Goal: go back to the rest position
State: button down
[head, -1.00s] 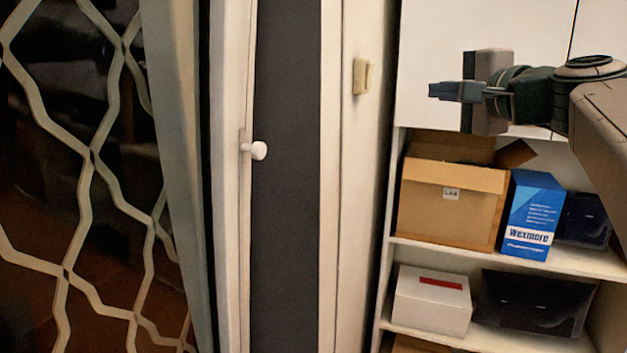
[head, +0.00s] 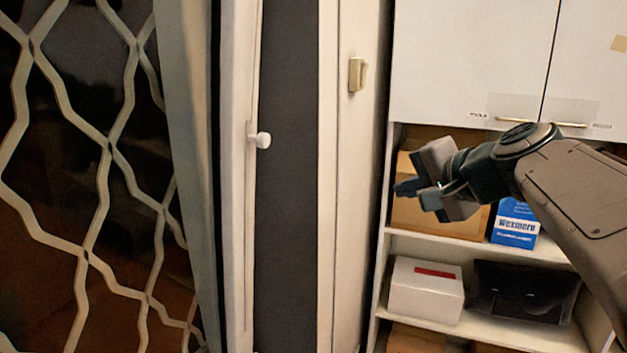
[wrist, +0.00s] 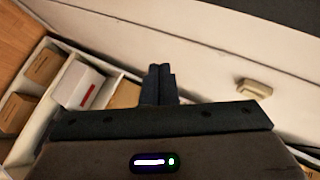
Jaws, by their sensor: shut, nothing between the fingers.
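My gripper (head: 407,188) is in the right half of the head view, at the end of my arm, which comes in from the right edge. It points left and hangs in front of the shelf unit, covering part of a cardboard box. Its fingers are together with nothing between them. In the wrist view the two dark fingers (wrist: 158,84) sit side by side at the middle, touching.
The white shelf unit (head: 478,241) holds a cardboard box (head: 425,217), a blue box (head: 515,222), a white box (head: 426,290) and a black case (head: 527,291). Closed cupboard doors (head: 470,60) are above. A lattice screen (head: 100,215) stands left. A door knob (head: 263,140) sticks out.

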jog(key=s+f+n+g+h, duration=0.2)
jog(key=s+f+n+g, duration=0.2)
jog(key=s+f, duration=0.5)
jog(key=s+f+n+g+h, duration=0.3)
jog(key=s+f, duration=0.6)
jog(key=f, duration=0.9)
jog(key=shift+a+f+n+g+h, duration=0.3)
jog(key=shift+n+g, duration=0.3)
jog(key=shift+n, duration=0.6)
jog(key=shift+s+a+r, duration=0.1)
